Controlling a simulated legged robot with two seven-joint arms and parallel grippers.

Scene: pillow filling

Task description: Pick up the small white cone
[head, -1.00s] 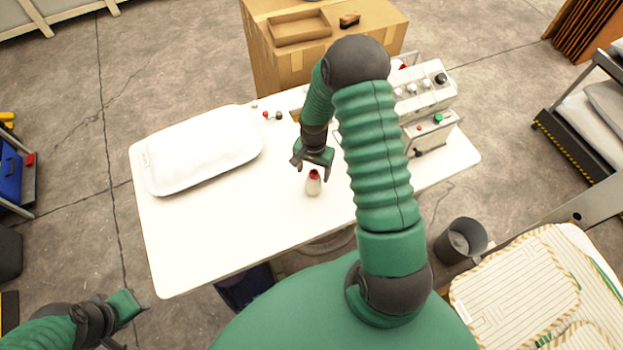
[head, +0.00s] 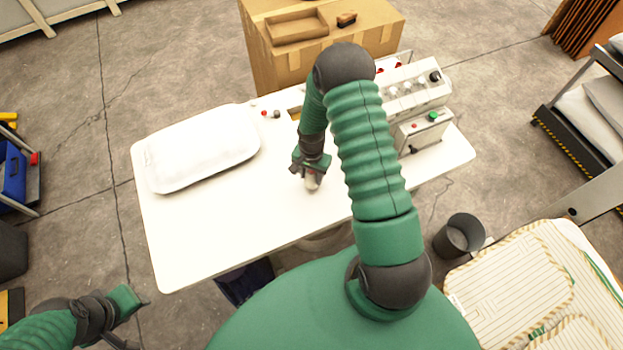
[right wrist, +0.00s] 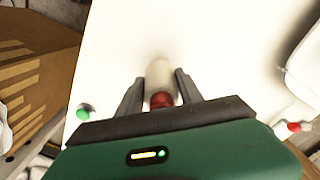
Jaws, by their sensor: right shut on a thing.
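The small white cone (head: 312,183) with a red top stands on the white table (head: 230,215), near its front middle. In the right wrist view the cone (right wrist: 159,76) shows its pale body, with its red end close to the palm. My right gripper (head: 311,176) is over the cone from above and is shut on it, one finger on each side; it also shows in the right wrist view (right wrist: 157,88). My left gripper (head: 138,303) is at the lower left, off the table and away from the cone; its fingers are too unclear to judge.
A white pillow (head: 202,148) lies on the left of the table. A control box (head: 425,132) stands at the right, and a cardboard box (head: 285,60) is behind the table. A grey bin (head: 460,236) is at the right. The table's front left is clear.

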